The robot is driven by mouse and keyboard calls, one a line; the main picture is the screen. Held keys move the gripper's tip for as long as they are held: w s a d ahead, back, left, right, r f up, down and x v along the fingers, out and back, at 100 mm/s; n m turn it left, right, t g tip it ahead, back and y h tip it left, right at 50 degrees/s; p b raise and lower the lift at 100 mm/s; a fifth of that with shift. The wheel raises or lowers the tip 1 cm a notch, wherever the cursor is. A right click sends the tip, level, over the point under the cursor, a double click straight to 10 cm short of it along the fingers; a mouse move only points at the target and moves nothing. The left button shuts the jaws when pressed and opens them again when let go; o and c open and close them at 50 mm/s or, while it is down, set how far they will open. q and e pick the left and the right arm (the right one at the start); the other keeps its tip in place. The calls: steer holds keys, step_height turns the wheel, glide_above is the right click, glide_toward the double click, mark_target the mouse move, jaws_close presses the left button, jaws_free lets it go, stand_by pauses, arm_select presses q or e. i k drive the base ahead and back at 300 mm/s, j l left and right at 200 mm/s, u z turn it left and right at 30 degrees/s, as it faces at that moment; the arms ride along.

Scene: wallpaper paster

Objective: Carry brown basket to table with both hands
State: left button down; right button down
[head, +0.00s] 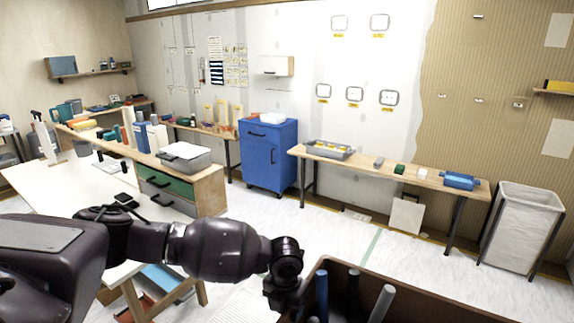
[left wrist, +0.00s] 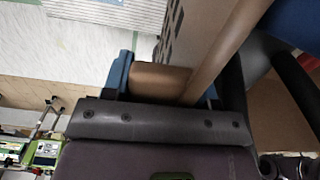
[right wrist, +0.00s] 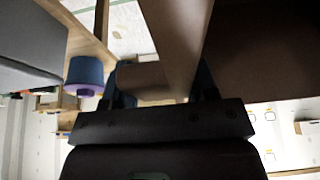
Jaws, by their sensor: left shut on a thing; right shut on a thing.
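The brown basket (head: 440,300) is at the bottom right of the head view, cut off by the frame edge. Rods stand in it: a blue one (head: 321,292), a dark one (head: 352,290) and a grey one (head: 382,304). My left gripper (head: 288,296) is at the basket's left side; in the left wrist view it is shut on a brown part of the basket (left wrist: 160,78). My right gripper (right wrist: 158,82) shows only in the right wrist view, shut on a brown part of the basket (right wrist: 140,76). Its arm is out of the head view.
A white-topped table (head: 60,185) is at left. Floor between is open.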

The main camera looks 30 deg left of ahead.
mark_target(61, 178)
steer(key=k, duration=0.55)
steer(key=k+u, duration=0.1)
steer(key=u, duration=3.1)
steer(key=i+l+u, duration=0.2)
steer(key=i, duration=0.1)
